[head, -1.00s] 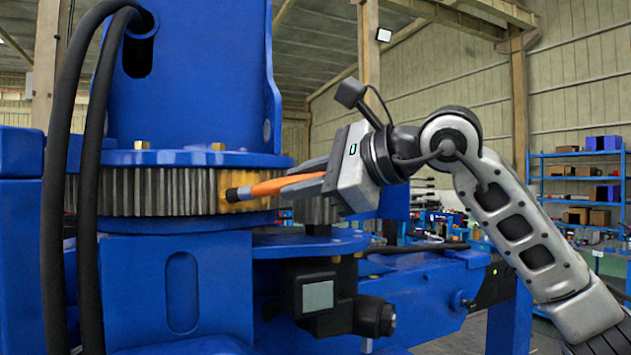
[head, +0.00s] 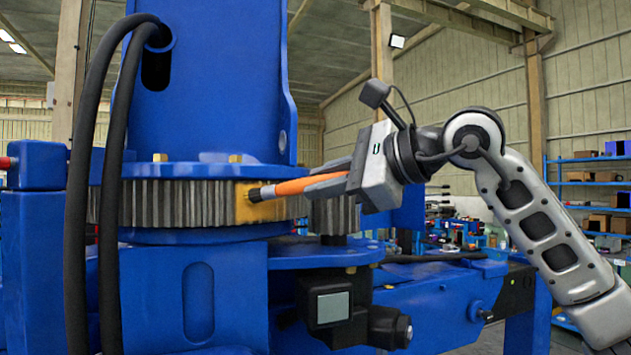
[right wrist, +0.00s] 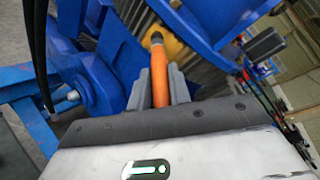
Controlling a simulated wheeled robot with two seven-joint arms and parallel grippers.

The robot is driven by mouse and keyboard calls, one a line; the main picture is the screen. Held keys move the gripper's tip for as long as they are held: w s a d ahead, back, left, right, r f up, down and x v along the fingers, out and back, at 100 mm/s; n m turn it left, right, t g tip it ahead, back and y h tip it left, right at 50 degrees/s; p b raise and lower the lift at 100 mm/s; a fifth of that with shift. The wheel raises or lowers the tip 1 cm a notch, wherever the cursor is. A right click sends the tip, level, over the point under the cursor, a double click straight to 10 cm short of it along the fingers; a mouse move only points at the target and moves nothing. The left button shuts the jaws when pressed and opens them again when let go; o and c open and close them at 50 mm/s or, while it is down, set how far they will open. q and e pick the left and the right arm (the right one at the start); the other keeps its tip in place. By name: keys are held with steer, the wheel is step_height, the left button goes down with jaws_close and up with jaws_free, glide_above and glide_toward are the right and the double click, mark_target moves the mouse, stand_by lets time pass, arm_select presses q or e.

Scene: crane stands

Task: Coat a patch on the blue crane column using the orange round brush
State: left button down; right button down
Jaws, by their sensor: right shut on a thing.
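The blue crane column (head: 215,85) stands on a toothed grey gear ring (head: 165,203). A yellow-orange patch (head: 262,207) covers some teeth at the ring's right side; it also shows in the right wrist view (right wrist: 172,48). My right gripper (head: 335,180) is shut on the orange round brush (head: 300,185), held roughly level and pointing left. The brush's dark tip (head: 254,194) is at the yellow patch and seems to touch it. In the right wrist view the brush (right wrist: 159,78) lies between the two fingers (right wrist: 161,92). My left gripper is not in view.
Thick black hoses (head: 82,180) hang at the left of the column. A small gear (head: 333,214) and a black motor unit (head: 340,305) sit right of the ring, near my gripper. Blue shelves (head: 590,185) stand far right.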

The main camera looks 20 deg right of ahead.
steer(key=shift+w+d, duration=1.65)
steer(key=shift+d, duration=2.1)
steer(key=s+a, duration=0.1)
steer(key=a, duration=0.2)
steer(key=s+a, duration=0.1)
steer(key=a, duration=0.2)
steer(key=s+a+b, duration=0.1)
steer(key=s+a, duration=0.1)
steer(key=a, duration=0.2)
steer(key=shift+f, duration=0.1)
steer(key=shift+s, duration=0.1)
steer(key=s+d+b, duration=0.2)
steer(key=s, duration=0.3)
steer(key=shift+s+d, duration=0.15)
steer(key=shift+s, duration=0.25)
